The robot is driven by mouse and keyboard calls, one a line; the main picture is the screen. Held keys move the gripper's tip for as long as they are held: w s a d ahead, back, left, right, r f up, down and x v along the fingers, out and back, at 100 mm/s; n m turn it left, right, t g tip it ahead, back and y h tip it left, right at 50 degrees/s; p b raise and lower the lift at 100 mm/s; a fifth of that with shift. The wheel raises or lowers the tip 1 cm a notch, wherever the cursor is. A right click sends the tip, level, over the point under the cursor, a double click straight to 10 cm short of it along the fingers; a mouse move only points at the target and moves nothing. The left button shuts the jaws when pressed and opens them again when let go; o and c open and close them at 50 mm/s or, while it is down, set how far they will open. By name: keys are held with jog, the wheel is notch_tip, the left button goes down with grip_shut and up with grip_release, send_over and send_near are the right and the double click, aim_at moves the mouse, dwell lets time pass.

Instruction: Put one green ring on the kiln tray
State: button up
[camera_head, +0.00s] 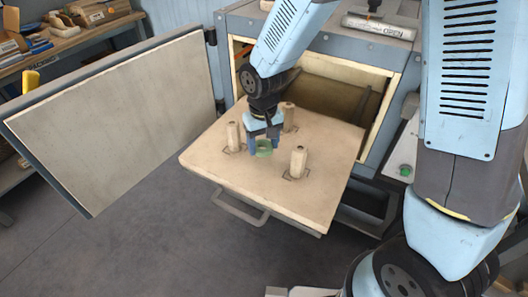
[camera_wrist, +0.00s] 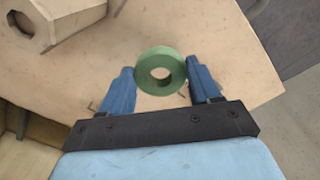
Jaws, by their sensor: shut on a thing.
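The green ring (camera_head: 264,152) is between the fingertips of my gripper (camera_head: 265,143), which is shut on it. In the wrist view the ring (camera_wrist: 143,72) lies between the two blue fingers (camera_wrist: 162,78), its open hole facing the camera. The kiln tray (camera_head: 225,178) is a pale slab pulled out in front of the kiln, and the ring is over its middle, among the posts. I cannot tell whether the ring touches the tray surface. In the wrist view the tray (camera_wrist: 240,70) fills most of the background.
Three upright posts stand on the tray: left (camera_head: 233,138), back (camera_head: 288,117) and front right (camera_head: 298,163). The kiln (camera_head: 345,68) is open behind it, its door (camera_head: 115,115) swung out left. A handle (camera_head: 240,210) hangs below the tray's front edge.

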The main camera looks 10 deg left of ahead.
aim_at(263, 162)
jog(key=shift+f, duration=2.35)
jog(key=o, duration=1.1)
jog(key=shift+f, duration=0.1)
jog(key=shift+o, duration=0.2)
